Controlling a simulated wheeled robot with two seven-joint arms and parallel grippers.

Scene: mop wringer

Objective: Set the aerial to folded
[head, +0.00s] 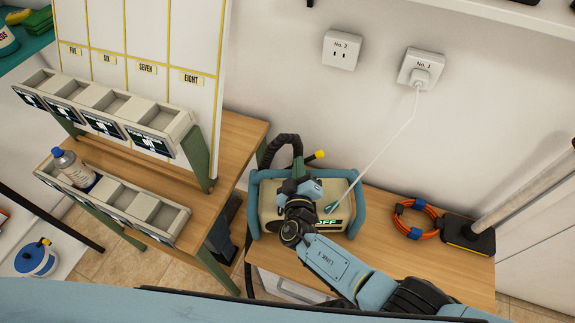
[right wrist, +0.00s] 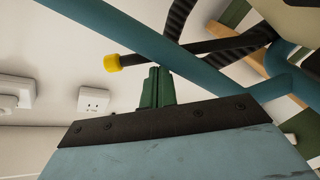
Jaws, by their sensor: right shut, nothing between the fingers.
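The aerial (head: 316,155) is a short black rod with a yellow tip, at the back of a beige box in a blue tube frame. It tilts up to the right in the head view. In the right wrist view the aerial (right wrist: 150,57) crosses behind the blue tube, its yellow tip at the left. My right gripper (head: 306,186) is over the box; its green fingers (right wrist: 157,80) are shut and empty, just below the rod in the right wrist view. I cannot tell whether they touch it. My left gripper is not in view.
The box (head: 272,206) stands on a wooden bench (head: 385,240) and shows an OFF label. A thin white cord runs from the wall plug (head: 422,77) toward it. A thick black hose (head: 283,140) rises behind. An orange cable coil (head: 418,218) lies to the right; shelving (head: 160,120) stands left.

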